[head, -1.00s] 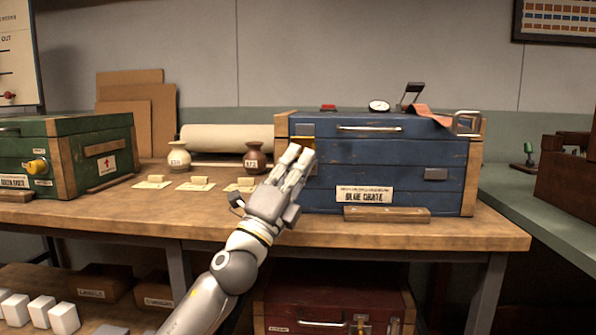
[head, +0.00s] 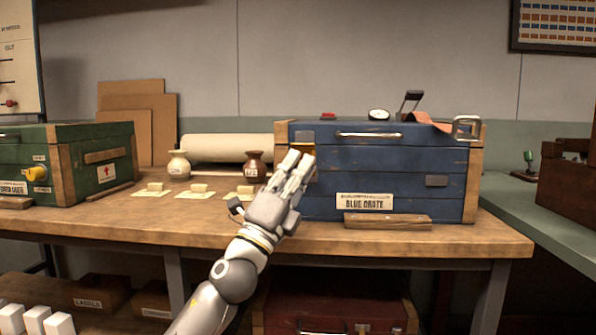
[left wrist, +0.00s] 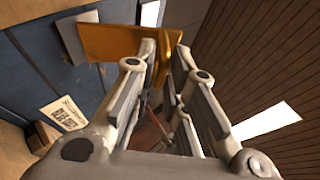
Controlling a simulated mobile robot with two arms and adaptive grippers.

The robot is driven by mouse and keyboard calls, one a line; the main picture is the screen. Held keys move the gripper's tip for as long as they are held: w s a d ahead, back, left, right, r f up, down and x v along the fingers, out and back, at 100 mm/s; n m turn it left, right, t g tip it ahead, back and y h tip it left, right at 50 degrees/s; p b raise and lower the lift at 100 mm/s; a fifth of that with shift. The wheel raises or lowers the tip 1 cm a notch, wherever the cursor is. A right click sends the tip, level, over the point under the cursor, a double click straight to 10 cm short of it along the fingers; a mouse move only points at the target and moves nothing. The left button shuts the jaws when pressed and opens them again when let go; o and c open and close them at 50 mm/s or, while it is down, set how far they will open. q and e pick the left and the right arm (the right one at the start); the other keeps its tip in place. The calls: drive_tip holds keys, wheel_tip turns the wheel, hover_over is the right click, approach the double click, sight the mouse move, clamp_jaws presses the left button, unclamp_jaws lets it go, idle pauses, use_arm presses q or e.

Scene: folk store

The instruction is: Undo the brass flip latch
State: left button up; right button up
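The brass flip latch (head: 304,146) is on the front of the blue crate (head: 400,160), near its upper left corner. My left gripper (head: 300,157) is at the crate's left front, its fingertips at the latch and covering part of it. In the left wrist view the latch is a gold plate (left wrist: 108,42) with a flange reaching between the fingertips (left wrist: 166,48). A gap shows between the fingers, so the gripper looks open around the flange. I cannot tell whether either finger touches it. My right gripper is not in view.
A wooden block (head: 388,220) lies before the crate. A gauge (head: 378,114) and a leather strap (head: 428,121) are on its lid. A brown jar (head: 254,163) and a cream jar (head: 179,165) stand to the left, near a green crate (head: 85,160).

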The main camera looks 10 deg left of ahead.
use_arm(q)
drive_tip(key=shift+o, duration=1.3)
drive_tip(key=shift+s+r, duration=0.1)
drive_tip(key=shift+r, duration=0.05)
drive_tip(key=v, duration=1.2)
